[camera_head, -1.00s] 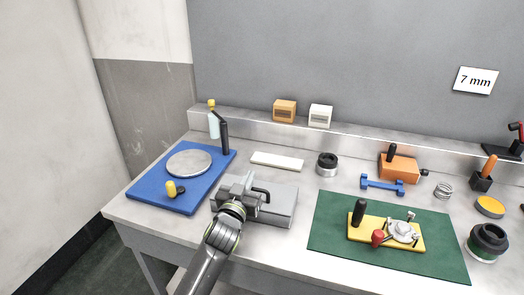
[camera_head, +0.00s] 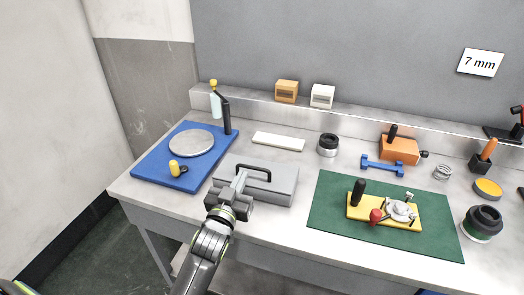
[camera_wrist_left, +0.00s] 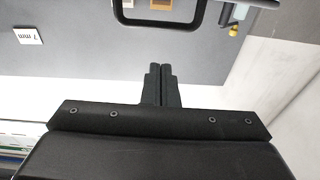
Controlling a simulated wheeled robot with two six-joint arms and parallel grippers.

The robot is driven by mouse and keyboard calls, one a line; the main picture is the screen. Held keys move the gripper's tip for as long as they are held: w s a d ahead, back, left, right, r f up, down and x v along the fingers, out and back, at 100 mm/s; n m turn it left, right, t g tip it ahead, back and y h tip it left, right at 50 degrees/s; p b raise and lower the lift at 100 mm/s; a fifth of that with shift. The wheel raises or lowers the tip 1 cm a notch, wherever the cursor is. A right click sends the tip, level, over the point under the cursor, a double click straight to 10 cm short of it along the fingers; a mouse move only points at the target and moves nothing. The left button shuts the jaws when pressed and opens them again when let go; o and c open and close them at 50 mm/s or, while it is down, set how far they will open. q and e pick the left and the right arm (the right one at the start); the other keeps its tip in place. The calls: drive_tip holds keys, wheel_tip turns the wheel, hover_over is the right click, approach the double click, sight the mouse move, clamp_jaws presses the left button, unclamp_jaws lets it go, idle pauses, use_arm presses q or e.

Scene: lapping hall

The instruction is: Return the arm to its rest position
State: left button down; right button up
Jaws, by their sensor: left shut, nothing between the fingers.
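My left gripper (camera_head: 238,182) is shut and empty. In the head view it is in front of the grey box with a black handle (camera_head: 270,186), overlapping its left part. I cannot tell whether they touch. In the left wrist view the two dark fingers (camera_wrist_left: 161,85) are together with nothing between them. The black handle (camera_wrist_left: 158,24) shows beyond them at the top of that view. My left arm comes up from the bottom of the head view. My right gripper is not in view.
A blue board (camera_head: 150,172) with a round grey plate (camera_head: 192,143) lies to the left. A green mat (camera_head: 330,222) carrying a yellow fixture (camera_head: 412,222) lies to the right. A white bar (camera_head: 278,141) is behind the grey box. The bench's front edge is close to my arm.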

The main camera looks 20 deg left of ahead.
use_arm(q)
drive_tip(key=s+a+f+g+y, duration=0.1)
drive_tip(key=s+a+f+g, duration=0.1)
drive_tip(key=s+f+g, duration=0.35)
drive_tip(key=s+a+f+g, duration=0.3)
drive_tip(key=s+f, duration=0.3)
drive_tip(key=s, duration=0.4)
drive_tip(key=s+f+g, duration=0.2)
drive_tip(key=s+g, duration=0.1)
drive_tip(key=s, duration=0.5)
drive_tip(key=s+f+g, duration=0.2)
drive_tip(key=s+g, duration=0.2)
drive_tip(key=s, duration=0.5)
wheel_tip(320, 180, down, 25)
drive_tip(key=g+h, duration=0.1)
drive_tip(key=s+f+g, duration=0.1)
drive_tip(key=s+f, duration=1.3)
drive_tip(key=s, duration=0.1)
drive_tip(key=shift+d+f, duration=0.25)
drive_tip(key=shift+f, duration=0.1)
drive_tip(key=shift+g, duration=0.25)
